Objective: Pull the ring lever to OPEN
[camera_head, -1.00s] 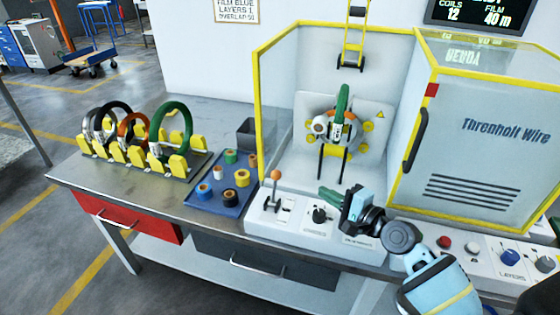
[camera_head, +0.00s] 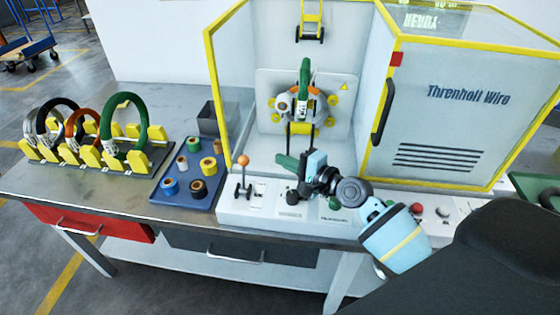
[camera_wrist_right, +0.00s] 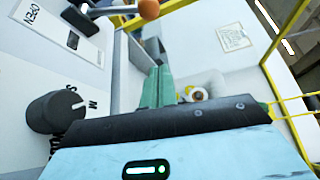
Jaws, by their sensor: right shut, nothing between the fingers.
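The ring lever has an orange knob (camera_head: 243,161) on a dark stem and stands roughly upright on the white control panel (camera_head: 262,217). Its knob (camera_wrist_right: 149,9) also shows at the top edge of the right wrist view, near a label reading OPEN (camera_wrist_right: 31,11). My right gripper (camera_head: 285,161) has green fingers that are shut and empty. It is above the panel, to the right of the lever and apart from it. Its fingers (camera_wrist_right: 157,86) point away in the right wrist view. My left gripper is not in view.
A dark rotary knob (camera_wrist_right: 57,112) is beside the gripper. The yellow-framed machine (camera_head: 212,80) holds a green-wrapped ring (camera_head: 304,78) behind it. Left of the lever are a blue tray (camera_head: 163,201) of film rolls and a rack with several coils (camera_head: 123,107).

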